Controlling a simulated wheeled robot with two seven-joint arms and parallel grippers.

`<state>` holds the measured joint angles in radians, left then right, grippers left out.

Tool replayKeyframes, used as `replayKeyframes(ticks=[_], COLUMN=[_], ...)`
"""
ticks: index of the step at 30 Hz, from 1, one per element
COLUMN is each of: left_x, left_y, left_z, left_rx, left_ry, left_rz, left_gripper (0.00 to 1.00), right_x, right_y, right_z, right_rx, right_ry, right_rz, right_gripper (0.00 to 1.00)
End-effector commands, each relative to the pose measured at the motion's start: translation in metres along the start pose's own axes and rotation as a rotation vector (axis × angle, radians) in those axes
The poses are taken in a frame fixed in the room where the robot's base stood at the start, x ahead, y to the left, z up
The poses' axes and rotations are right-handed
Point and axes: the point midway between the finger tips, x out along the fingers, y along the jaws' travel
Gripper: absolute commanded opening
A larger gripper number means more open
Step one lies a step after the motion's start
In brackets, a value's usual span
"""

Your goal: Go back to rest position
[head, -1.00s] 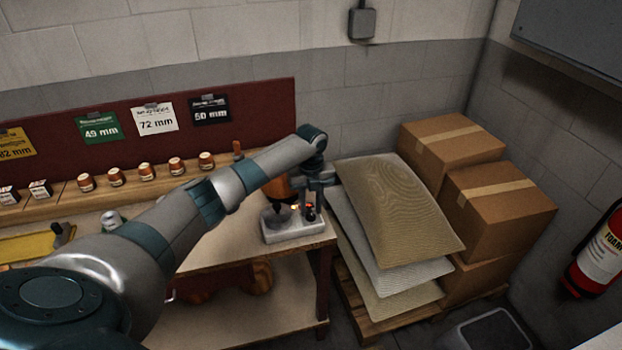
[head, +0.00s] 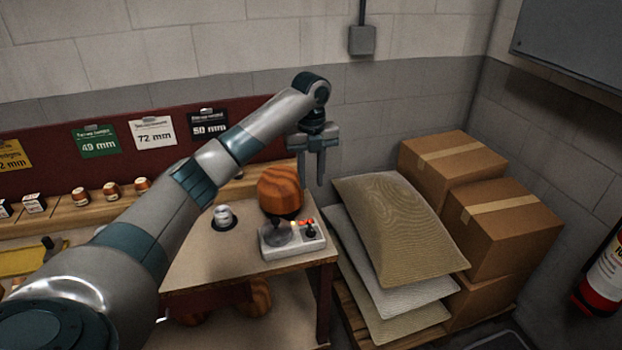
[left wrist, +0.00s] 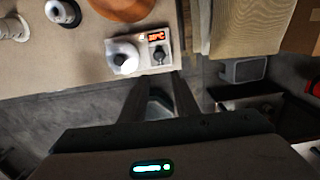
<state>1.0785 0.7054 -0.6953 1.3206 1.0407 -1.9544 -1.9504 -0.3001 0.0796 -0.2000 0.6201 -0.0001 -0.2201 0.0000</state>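My left gripper (head: 312,182) is raised above and behind the right end of the workbench (head: 205,268), with its fingers pointing down. The fingers are apart with nothing between them; in the left wrist view the gripper (left wrist: 160,88) is also empty. Below and left of it, a rounded wooden block (head: 281,190) stands on the bench. In front of the block is a grey control box (head: 312,243) with a dark knob and a red display, which also shows in the left wrist view (left wrist: 150,58). My right gripper is not in view.
A small metal piece (head: 223,214) on a dark base stands left of the block. Stacked sacks (head: 400,225) and cardboard boxes (head: 500,225) lie to the right on a pallet. Size cards (head: 152,134) hang on the red backboard. A fire extinguisher (head: 600,275) is at far right.

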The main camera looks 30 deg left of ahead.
Motion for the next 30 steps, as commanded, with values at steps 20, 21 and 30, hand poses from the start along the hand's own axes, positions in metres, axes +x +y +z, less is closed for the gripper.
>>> replayKeyframes(ticks=[20,21,30], left_x=[-0.005,-0.004,0.043], left_y=[0.0,0.0,-0.012], left_z=[0.0,-0.001,-0.03], left_rx=[0.0,-0.001,-0.064], left_ry=[0.0,0.0,-0.008], left_rz=[0.0,0.0,0.006], left_gripper=[0.28,0.28,0.28], right_x=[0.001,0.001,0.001], right_y=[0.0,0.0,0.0], right_z=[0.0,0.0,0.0], right_rx=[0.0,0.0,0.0], right_ry=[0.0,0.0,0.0], right_rz=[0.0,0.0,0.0], right_gripper=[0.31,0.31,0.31])
